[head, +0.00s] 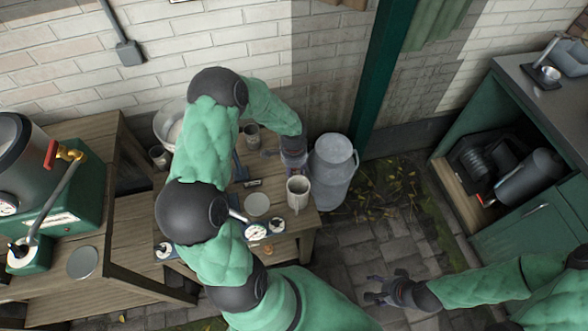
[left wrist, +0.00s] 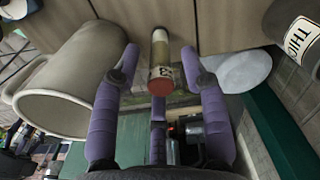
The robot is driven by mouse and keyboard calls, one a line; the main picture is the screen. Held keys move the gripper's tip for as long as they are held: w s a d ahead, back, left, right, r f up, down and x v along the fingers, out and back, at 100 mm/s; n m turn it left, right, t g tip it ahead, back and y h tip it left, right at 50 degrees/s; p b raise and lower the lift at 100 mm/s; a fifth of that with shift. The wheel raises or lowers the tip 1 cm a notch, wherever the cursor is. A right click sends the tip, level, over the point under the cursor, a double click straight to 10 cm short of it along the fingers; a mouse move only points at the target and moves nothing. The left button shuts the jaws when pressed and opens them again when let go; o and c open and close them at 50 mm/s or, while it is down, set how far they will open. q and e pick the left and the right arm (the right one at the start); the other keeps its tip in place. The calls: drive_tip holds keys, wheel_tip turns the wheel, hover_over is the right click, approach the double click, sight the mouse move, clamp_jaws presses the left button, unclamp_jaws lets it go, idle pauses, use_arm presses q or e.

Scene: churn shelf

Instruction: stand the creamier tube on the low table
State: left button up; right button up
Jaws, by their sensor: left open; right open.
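My left gripper (head: 270,153) reaches over the back right of the low table (head: 285,245). In the head view the tube is not clearly visible near the arm. My right gripper (head: 378,291) is open and empty above the paving at the lower right.
A beige mug (head: 298,190) stands on the table's right side; it also shows in the left wrist view (left wrist: 68,85). A grey churn (head: 333,172) stands beside the table. A pale disc (head: 257,204) and gauges (head: 256,232) lie on the tabletop. A green cabinet (head: 525,235) stands right.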

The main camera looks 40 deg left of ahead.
use_arm(q)
drive_tip(key=shift+r+p, duration=0.3)
drive_tip(key=shift+r, duration=0.25)
wheel_tip(320, 180, up, 11)
drive_tip(key=p, duration=0.4)
drive_tip(key=shift+r, duration=0.15)
drive_tip(key=shift+s, duration=0.1)
